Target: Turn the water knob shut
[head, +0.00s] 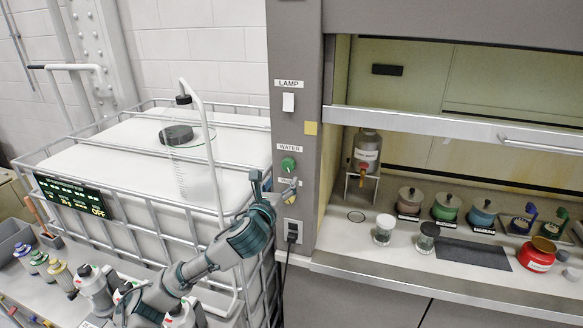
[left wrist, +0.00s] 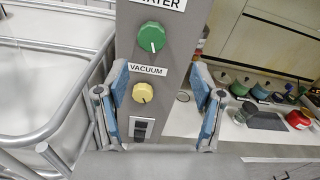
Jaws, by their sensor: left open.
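The green water knob (head: 288,164) sits on the grey post under a white WATER label (head: 289,148). In the left wrist view the green knob (left wrist: 152,37) is round, with a pale mark near its lower edge. My left gripper (head: 273,187) is open and empty, just below the green knob in the head view. In the left wrist view its two blue-padded fingers (left wrist: 160,78) stand either side of the yellow vacuum knob (left wrist: 143,92), with the green knob above and beyond the tips. I see no contact with either knob. My right gripper is not in view.
A white caged tank (head: 110,160) with a clear bottle (head: 190,150) stands left of the post. A black plug (head: 292,232) sits in a socket below the knobs. A fume hood with jars and a red pot (head: 537,254) lies to the right.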

